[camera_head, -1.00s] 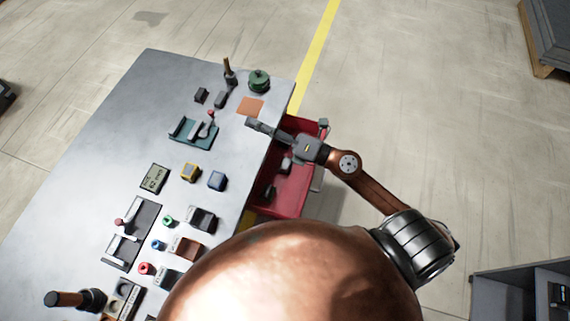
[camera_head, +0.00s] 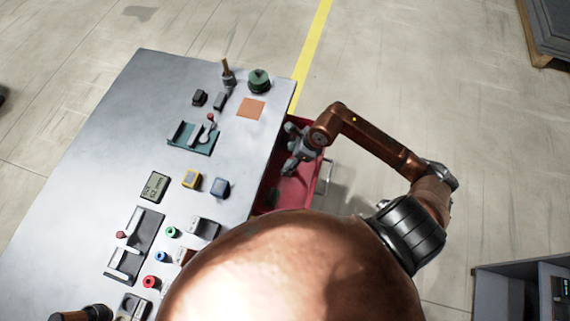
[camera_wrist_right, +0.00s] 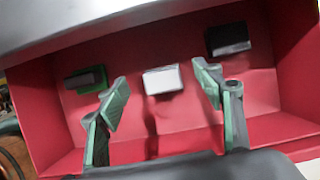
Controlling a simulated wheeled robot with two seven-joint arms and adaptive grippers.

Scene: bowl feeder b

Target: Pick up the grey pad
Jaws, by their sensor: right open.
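The grey pad (camera_wrist_right: 163,79) is a light grey rectangular block inside the red bin (camera_wrist_right: 185,125). In the right wrist view it shows between the green-lined fingers of my right gripper (camera_wrist_right: 164,86). Those fingers are open and wide apart, with nothing held. In the head view my right gripper (camera_head: 292,160) is over the red bin (camera_head: 292,194) beside the table, pointing down; there I cannot tell the pad from the fingers.
The bin also holds a dark block (camera_wrist_right: 228,38) at the right and a dark green-and-black piece (camera_wrist_right: 86,79) at the left. The bin walls enclose the space. The table (camera_head: 105,130) with many small parts borders it on the left.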

